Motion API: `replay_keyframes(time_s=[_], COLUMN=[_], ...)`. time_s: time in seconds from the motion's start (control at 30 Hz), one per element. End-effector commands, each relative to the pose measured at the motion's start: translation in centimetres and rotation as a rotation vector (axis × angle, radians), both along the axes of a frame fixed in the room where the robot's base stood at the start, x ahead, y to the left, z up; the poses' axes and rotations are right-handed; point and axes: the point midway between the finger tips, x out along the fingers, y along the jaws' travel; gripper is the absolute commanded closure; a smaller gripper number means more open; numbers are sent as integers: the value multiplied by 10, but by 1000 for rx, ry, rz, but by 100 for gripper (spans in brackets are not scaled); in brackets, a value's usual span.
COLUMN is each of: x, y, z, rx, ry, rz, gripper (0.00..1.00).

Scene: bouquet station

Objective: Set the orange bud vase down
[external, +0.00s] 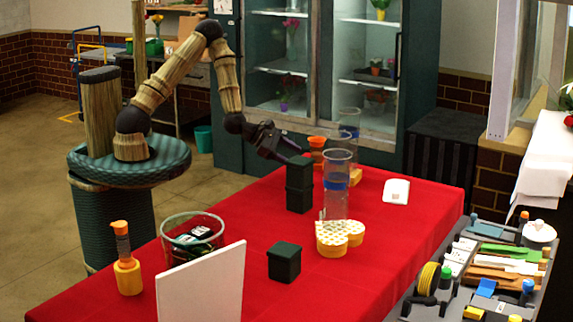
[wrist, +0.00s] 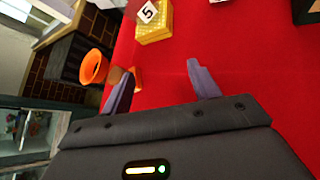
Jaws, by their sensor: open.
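An orange vase with a flared rim (external: 317,142) stands on the red table near its far left edge. In the wrist view its round orange mouth (wrist: 94,67) shows beyond my fingers, with its lower body partly hidden behind the left finger. My gripper (external: 290,152) is just left of the vase, low over the table. In the wrist view its two fingers (wrist: 162,82) are apart, with only red cloth visible between them. No contact with the vase shows. The fingertips are partly hidden behind stacked dark boxes in the external view.
The stacked dark boxes (external: 299,185) and tall clear cylinders (external: 337,190) stand close to the gripper. A yellow block with a number 5 card (wrist: 153,24) is near the vase. A white panel (external: 203,288) stands in front.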

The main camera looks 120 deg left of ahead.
Motion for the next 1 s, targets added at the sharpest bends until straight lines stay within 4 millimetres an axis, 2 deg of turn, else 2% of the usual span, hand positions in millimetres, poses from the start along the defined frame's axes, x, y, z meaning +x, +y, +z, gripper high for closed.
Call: replay_keyframes(time_s=[0.03, 0.2, 0.43, 0.67, 0.87, 1.0], x=[12, 29, 31, 16, -9, -34], y=[-22, -84, -160, -226, -276, -307], z=[1, -2, 5, 25, 47, 64], rx=[65, 288, 610, 944, 1237, 1441], ry=[84, 346, 620, 802, 877, 873], rz=[-120, -505, -1018, -1516, -1938, -2229], gripper=[39, 39, 39, 39, 39, 39])
